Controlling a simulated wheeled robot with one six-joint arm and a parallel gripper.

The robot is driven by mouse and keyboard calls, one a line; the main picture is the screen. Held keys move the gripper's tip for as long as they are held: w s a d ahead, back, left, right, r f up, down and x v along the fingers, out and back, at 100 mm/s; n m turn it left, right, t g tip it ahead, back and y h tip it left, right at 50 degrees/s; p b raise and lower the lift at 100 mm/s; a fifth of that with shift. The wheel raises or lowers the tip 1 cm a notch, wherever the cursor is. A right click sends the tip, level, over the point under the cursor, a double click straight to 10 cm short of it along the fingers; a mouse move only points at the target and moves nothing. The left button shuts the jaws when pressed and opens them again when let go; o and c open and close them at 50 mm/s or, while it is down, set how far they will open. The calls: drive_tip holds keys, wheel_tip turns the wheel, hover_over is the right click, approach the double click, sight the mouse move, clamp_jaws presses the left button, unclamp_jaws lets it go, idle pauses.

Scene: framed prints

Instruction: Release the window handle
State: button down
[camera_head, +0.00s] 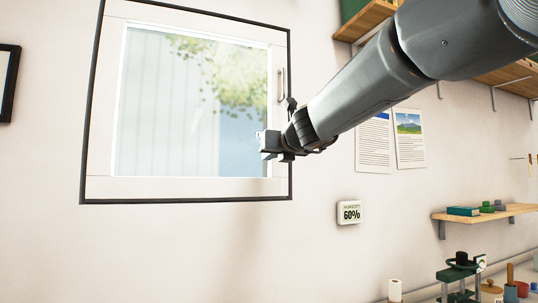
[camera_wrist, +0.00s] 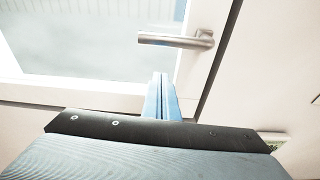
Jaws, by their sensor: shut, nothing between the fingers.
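The window (camera_head: 195,100) is on the wall at the upper left in the head view, with a pale sash inside a dark frame. Its metal handle (camera_head: 281,85) is on the right side of the sash, above my gripper (camera_head: 268,145). In the wrist view the handle (camera_wrist: 172,40) is a brushed bar lying across the picture, with its mount at the right end. My gripper (camera_wrist: 162,82) shows there with its two bluish fingers together, empty. The fingertips appear just below the bar, with a visible gap. The sash looks closed in the frame.
My arm crosses from the upper right. Two paper prints (camera_head: 390,140) hang right of the window, with a humidity display (camera_head: 349,212) below. A wooden shelf (camera_head: 490,214) holds small items at the right. The wall below the window is clear.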

drive_tip(key=v, duration=1)
drive_tip(key=shift+r+p, duration=0.15)
drive_tip(key=shift+p, duration=0.2)
drive_tip(key=s+d+f+n+g+h, duration=0.15)
drive_tip(key=f+n, duration=0.35)
drive_tip(key=f, duration=0.6)
drive_tip(key=s+d+f+n+g+h, duration=0.1)
drive_tip(key=s+d+f+n+g, duration=0.35)
drive_tip(key=f, duration=0.75)
drive_tip(key=s+d+f+n+g+h, duration=0.1)
drive_tip(key=f+n, duration=0.6)
drive_tip(key=f, duration=0.4)
drive_tip(key=s+d+f+n+g+h, duration=0.1)
drive_tip(key=s+d+f+n+g, duration=0.3)
drive_tip(key=s+f+n, duration=0.3)
drive_tip(key=s+d+f+n+g+h, duration=0.2)
drive_tip(key=s+d+f+n, duration=0.4)
drive_tip(key=s+f, duration=0.8)
drive_tip(key=shift+s+d+f+n+g, duration=0.35)
drive_tip(key=shift+s+n+g, duration=0.45)
drive_tip(key=shift+n, duration=0.45)
